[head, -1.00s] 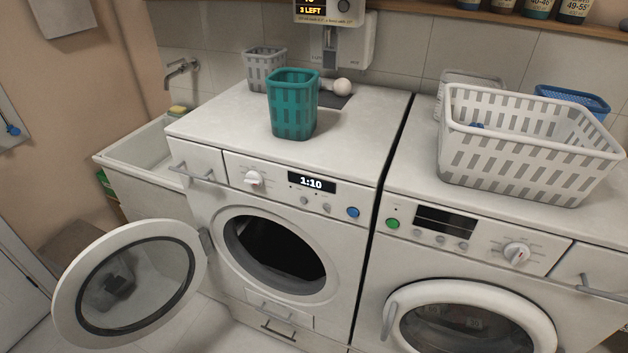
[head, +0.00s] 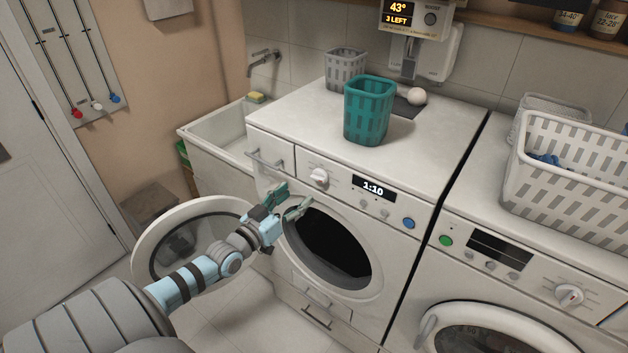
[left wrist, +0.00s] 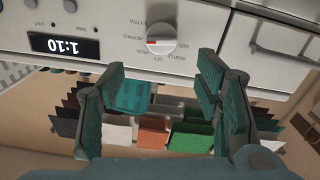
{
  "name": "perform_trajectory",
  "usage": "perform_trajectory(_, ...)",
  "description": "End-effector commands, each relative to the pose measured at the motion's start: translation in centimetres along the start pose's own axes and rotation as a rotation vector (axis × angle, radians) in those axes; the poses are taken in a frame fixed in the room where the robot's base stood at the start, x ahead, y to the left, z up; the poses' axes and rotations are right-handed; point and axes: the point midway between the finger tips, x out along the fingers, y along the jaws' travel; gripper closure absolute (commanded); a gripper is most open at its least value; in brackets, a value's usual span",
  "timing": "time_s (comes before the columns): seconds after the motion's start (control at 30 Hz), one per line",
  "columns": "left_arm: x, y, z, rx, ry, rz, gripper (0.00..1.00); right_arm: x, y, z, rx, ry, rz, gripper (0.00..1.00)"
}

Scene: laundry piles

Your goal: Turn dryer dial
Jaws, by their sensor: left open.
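The left machine is a white dryer (head: 415,170) with a lit display (head: 373,188) reading 1:10. Its white dial (head: 319,178) sits left of the display. In the left wrist view, which is upside down, the dial (left wrist: 162,40) has a red mark and printed settings around it, including OFF, NORMAL and EXTRA. My left gripper (head: 290,199) is open and empty, below and left of the dial in the head view. In the left wrist view its teal fingers (left wrist: 160,76) are spread wide, with the dial beyond the gap, apparently untouched. My right gripper is not in view.
The dryer's round door (head: 150,232) hangs open behind my left arm. A teal basket (head: 368,112) and a small grey basket (head: 346,70) stand on top. A drawer handle (head: 266,160) juts out left of the dial. A second machine (head: 520,270) stands at right, under a white laundry basket (head: 570,175).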

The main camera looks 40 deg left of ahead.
Motion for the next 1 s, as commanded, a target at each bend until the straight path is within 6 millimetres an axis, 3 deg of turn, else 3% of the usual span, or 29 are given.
perform_trajectory(0.1,3.6,-0.1,0.4,0.0,0.006,-0.003,0.42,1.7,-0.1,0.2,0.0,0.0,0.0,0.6)
perform_trajectory(0.2,5.8,-0.2,1.2,0.001,0.005,0.0,0.42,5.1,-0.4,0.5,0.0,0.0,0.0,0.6)
perform_trajectory(0.3,7.3,-0.3,1.2,0.0,0.002,-0.003,0.42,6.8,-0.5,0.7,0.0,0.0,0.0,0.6)
perform_trajectory(0.47,8.5,-0.2,0.7,-0.001,-0.001,-0.002,0.42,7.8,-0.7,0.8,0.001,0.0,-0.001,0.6)
perform_trajectory(0.73,8.7,-0.1,0.2,0.0,-0.002,-0.001,0.42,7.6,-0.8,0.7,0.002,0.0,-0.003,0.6)
perform_trajectory(0.77,8.7,-0.1,0.2,0.0,-0.002,-0.001,0.44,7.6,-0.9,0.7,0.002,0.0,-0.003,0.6)
perform_trajectory(1.0,8.7,-0.1,0.2,0.0,-0.002,-0.002,0.82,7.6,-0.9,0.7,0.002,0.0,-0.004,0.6)
